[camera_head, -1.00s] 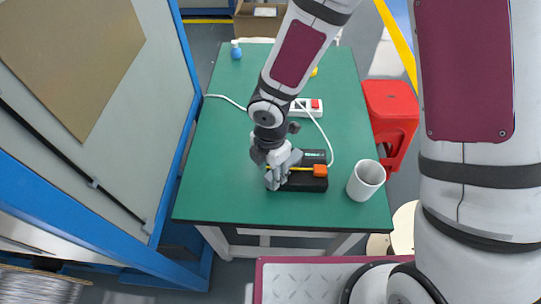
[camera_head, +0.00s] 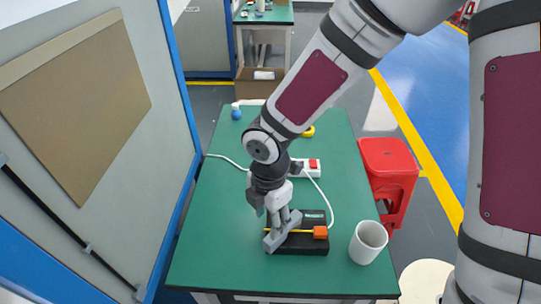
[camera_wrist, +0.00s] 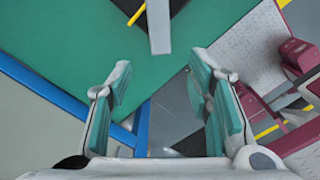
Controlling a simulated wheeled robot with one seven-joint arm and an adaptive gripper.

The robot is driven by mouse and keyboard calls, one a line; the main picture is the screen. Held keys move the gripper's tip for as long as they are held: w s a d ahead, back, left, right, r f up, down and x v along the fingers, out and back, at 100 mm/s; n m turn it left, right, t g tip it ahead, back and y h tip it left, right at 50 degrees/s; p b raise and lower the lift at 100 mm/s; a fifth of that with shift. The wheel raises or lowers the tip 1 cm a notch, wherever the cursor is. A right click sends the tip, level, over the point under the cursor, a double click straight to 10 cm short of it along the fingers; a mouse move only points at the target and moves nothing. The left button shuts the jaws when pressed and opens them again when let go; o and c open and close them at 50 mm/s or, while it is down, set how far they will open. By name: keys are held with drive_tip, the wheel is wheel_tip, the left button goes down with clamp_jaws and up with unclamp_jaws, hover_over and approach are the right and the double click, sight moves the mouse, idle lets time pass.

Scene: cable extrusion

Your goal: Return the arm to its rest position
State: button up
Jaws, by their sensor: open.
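My gripper (camera_head: 270,210) is above the front of the green table (camera_head: 215,245), close to the black device in the head view. In the wrist view my gripper (camera_wrist: 160,75) has its two fingers spread with nothing between them. The black device (camera_head: 312,245) has a yellow rod (camera_head: 301,231), an orange block (camera_head: 320,232) and a grey bar (camera_head: 283,235). The grey bar also shows in the wrist view (camera_wrist: 159,28), beyond the fingertips and apart from them. My arm hides part of the table behind the gripper.
A white cup (camera_head: 368,243) stands right of the device. A white power strip (camera_head: 306,167) with a cable lies behind it. A blue-framed panel (camera_head: 170,130) is on the left, a red stool (camera_head: 388,175) on the right. A blue bottle (camera_head: 236,112) stands at the back.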

drive_tip(key=d+r+m+t+h, duration=0.2)
drive_tip(key=d+r+m, duration=1.15)
drive_tip(key=r, duration=0.25)
drive_tip(key=s+d+r+m+t+y, duration=0.2)
drive_tip(key=s+d+r+m, duration=0.4)
drive_tip(key=s+r+m, duration=0.4)
drive_tip(key=m+t, duration=0.1)
drive_tip(key=m, duration=0.2)
drive_tip(key=shift+s+d+r, duration=0.15)
drive_tip(key=shift+s+d, duration=0.05)
drive_tip(key=shift+s, duration=0.2)
